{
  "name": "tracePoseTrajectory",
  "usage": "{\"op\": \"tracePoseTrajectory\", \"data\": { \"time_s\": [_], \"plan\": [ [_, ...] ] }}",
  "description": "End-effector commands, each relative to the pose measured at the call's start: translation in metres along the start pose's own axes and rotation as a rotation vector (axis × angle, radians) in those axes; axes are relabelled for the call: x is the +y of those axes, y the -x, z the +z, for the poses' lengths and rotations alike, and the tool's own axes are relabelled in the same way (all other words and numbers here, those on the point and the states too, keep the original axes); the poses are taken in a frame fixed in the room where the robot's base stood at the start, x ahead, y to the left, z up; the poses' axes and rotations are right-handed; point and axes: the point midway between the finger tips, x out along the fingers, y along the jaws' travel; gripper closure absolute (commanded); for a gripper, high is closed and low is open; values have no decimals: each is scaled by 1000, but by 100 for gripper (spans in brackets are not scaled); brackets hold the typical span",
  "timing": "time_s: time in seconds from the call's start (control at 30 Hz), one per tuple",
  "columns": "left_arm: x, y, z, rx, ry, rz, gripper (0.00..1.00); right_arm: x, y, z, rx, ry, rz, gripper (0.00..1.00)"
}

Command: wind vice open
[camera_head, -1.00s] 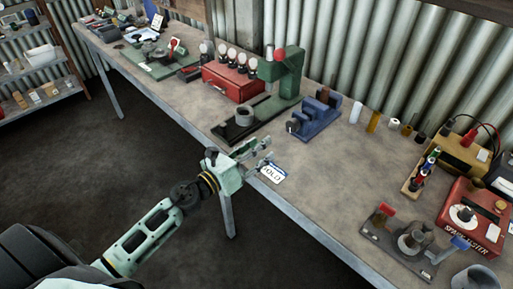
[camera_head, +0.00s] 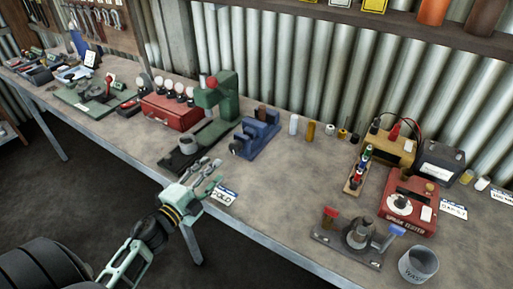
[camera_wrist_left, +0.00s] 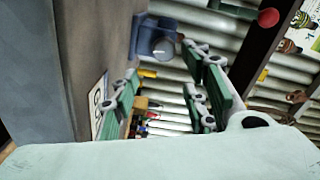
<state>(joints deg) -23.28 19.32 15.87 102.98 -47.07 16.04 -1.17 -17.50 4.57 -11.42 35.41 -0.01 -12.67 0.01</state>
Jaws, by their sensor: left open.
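The blue vice (camera_head: 262,134) stands on the workbench, right of a green arbor-press-like machine. Its round end at the front left faces my left arm. The vice also shows in the left wrist view (camera_wrist_left: 156,36), near the top with its round grey end toward the camera. My left gripper (camera_head: 214,175) is open and empty at the bench's front edge, in front of the vice and apart from it. Its green-padded fingers (camera_wrist_left: 165,100) are spread in the left wrist view. I cannot make out the vice's handle or its jaw gap clearly. My right gripper is not in view.
A lettered white card (camera_head: 223,196) lies at the bench edge beside my left gripper. The green press (camera_head: 222,105) and red box (camera_head: 172,110) stand left of the vice. Small bottles (camera_head: 310,131) stand right of it. The bench middle (camera_head: 285,185) is clear.

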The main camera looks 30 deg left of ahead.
Motion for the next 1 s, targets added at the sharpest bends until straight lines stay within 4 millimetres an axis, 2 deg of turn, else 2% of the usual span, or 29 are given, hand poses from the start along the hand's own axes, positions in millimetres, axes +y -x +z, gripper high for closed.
{"op": "tracePoseTrajectory", "data": {
  "time_s": [0.17, 0.5, 0.7, 1.0],
  "plan": [
    [-3, -8, 4, -7, 47, -5, 58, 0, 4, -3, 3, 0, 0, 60],
    [-4, -73, 3, -6, 43, -6, 58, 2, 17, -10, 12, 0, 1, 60],
    [-3, -103, 4, -7, 42, -5, 58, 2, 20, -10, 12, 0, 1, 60],
    [-1, -118, 4, -6, 40, -3, 58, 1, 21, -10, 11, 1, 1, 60]
  ]
}}
